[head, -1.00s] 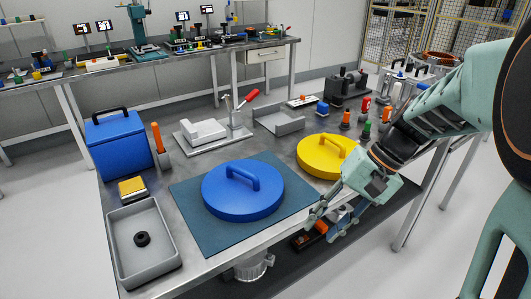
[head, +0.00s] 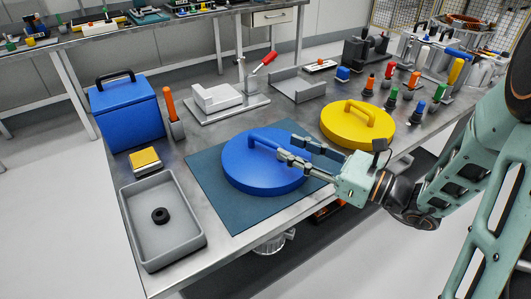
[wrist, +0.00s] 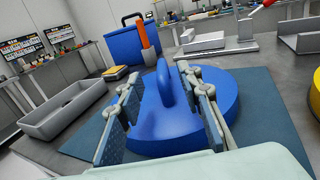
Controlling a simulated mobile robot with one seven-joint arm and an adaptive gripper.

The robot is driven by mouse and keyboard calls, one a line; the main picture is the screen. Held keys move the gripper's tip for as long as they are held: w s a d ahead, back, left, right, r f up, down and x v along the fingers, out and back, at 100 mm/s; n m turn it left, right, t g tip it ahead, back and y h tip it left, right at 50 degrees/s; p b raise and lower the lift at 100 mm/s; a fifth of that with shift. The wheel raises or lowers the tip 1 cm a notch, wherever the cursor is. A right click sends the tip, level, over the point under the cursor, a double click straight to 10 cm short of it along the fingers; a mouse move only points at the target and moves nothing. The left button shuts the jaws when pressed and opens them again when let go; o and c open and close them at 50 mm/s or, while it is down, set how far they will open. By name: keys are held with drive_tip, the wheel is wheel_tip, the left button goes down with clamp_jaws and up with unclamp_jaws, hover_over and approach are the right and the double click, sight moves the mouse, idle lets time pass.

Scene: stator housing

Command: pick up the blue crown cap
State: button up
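The blue crown cap (head: 262,175) is a round blue disc with an arched handle, lying on a dark teal mat (head: 222,205) on the metal table. In the wrist view, the cap (wrist: 165,125) lies ahead, with its upright handle (wrist: 165,83) seen between the two fingers. My gripper (head: 286,148) is over the right part of the cap, pointing left toward the handle. Its fingers (wrist: 160,95) are spread apart with nothing held between them. Whether a finger touches the cap cannot be told.
A yellow disc with a handle (head: 357,124) is to the right of the cap. A grey tray (head: 192,247) with a black ring, a yellow block (head: 145,160) and a blue box (head: 126,115) are to the left. A grey fixture (head: 215,98) stands behind.

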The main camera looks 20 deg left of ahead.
sight(257, 137)
drive_tip(key=shift+x, duration=1.2)
drive_tip(key=a, duration=0.1)
drive_tip(key=w+a+f, duration=0.1)
drive_tip(key=a, duration=0.1)
drive_tip(key=a+b, duration=0.1)
drive_tip(key=shift+w+a+f, duration=0.2)
drive_tip(key=shift+w+a, duration=0.05)
drive_tip(key=shift+a, duration=0.05)
drive_tip(key=shift+w+a, duration=0.15)
drive_tip(key=shift+a, duration=0.2)
drive_tip(key=shift+r, duration=0.1)
clamp_jaws()
